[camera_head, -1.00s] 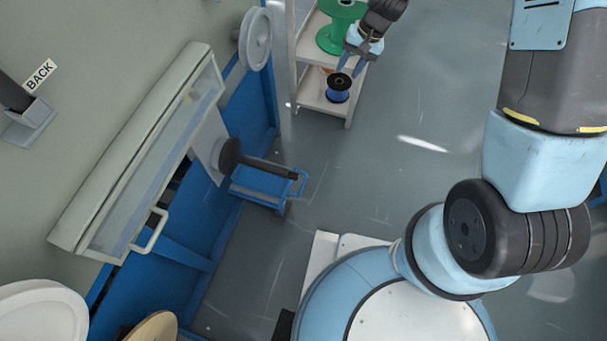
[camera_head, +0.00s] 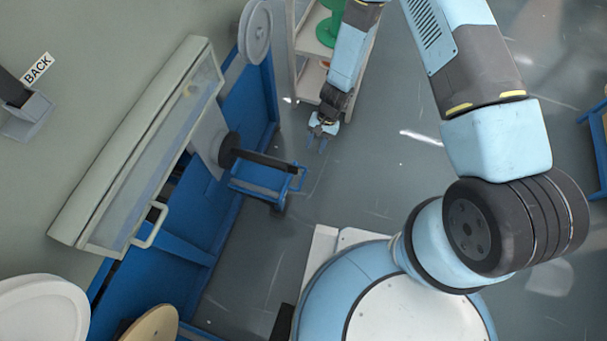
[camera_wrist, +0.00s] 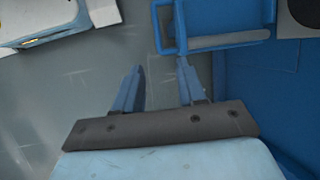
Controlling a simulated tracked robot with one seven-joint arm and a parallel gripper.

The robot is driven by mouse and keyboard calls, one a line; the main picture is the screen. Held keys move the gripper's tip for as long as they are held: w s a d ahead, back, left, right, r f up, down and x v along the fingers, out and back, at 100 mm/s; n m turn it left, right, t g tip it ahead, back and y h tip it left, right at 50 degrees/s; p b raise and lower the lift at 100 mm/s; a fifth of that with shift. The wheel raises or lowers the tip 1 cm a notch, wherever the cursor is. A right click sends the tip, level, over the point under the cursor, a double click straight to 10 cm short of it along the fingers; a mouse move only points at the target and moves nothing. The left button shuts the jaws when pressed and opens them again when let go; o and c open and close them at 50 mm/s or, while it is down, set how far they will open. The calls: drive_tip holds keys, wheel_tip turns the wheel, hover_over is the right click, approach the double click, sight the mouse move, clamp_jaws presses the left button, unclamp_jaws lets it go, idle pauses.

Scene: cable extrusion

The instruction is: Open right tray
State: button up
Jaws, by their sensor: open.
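A blue tray (camera_head: 258,192) with a blue handle sticks out from the side of the blue machine, below a dark spindle rod. I cannot tell from the pictures whether this is the right tray. A blue tray with a loop handle (camera_wrist: 165,28) also shows at the top of the wrist view. My gripper (camera_head: 320,140) is open and empty, above the floor to the upper right of the tray in the head view. Its two blue fingers (camera_wrist: 158,74) are apart in the wrist view, with the handle just beyond them; no contact is clear.
The blue machine frame (camera_head: 185,240) carries a pale cover (camera_head: 130,150) with its own handle. A shelf (camera_head: 305,75) with a green spool (camera_head: 328,30) stands at the top. A white reel (camera_head: 255,35) hangs near it. Open grey floor (camera_head: 365,180) lies right of the tray.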

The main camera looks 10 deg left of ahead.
sight(302, 178)
drive_tip(key=x, duration=1.5)
drive_tip(key=shift+s+d+f, duration=0.15)
drive_tip(key=shift+s+f, duration=0.1)
drive_tip(key=shift+s, duration=0.25)
clamp_jaws()
